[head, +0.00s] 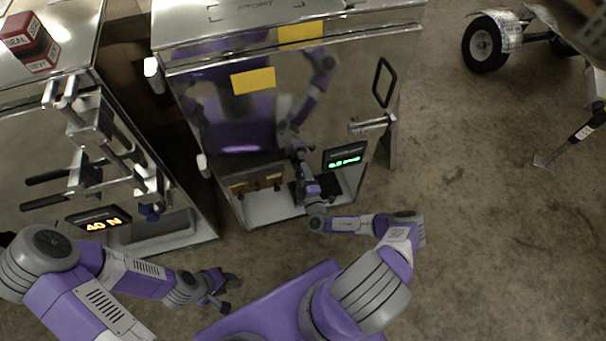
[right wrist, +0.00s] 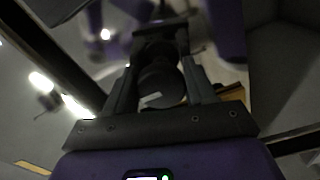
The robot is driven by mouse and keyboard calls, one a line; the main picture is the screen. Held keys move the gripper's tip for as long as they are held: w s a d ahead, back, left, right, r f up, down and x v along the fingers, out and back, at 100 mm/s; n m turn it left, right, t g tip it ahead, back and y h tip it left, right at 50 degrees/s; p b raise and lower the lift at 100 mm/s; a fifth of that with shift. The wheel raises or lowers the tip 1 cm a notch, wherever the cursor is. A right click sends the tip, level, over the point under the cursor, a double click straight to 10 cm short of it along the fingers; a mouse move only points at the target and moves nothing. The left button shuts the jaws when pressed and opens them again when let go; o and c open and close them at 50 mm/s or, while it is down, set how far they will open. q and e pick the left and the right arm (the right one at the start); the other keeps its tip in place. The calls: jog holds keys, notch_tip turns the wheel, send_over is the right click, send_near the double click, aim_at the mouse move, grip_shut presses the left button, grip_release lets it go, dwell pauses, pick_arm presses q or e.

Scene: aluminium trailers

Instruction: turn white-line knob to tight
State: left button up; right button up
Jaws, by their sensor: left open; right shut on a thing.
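The knob (right wrist: 160,82) is dark and round, with a short white line on its face, in the right wrist view. It sits between the two fingers of my right gripper (right wrist: 161,45), which is shut on it. In the head view my right gripper (head: 307,183) is at the lower front of the middle steel cabinet (head: 270,110), and it hides the knob there. My left gripper (head: 221,289) is open and empty, low over the floor in front of the cabinets.
A display (head: 345,157) with green digits is beside my right gripper. The left steel cabinet (head: 60,150) carries handles, an orange display (head: 98,219) reading 40 N and a red box (head: 30,42) on top. A wheeled trailer (head: 485,45) stands far right. Floor between is clear.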

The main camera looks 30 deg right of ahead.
dwell(0.5)
jog(key=o, duration=1)
jog(key=p+v, duration=0.2)
jog(key=v, duration=0.5)
jog(key=shift+s+a, duration=0.1)
jog(key=shift+s, duration=0.2)
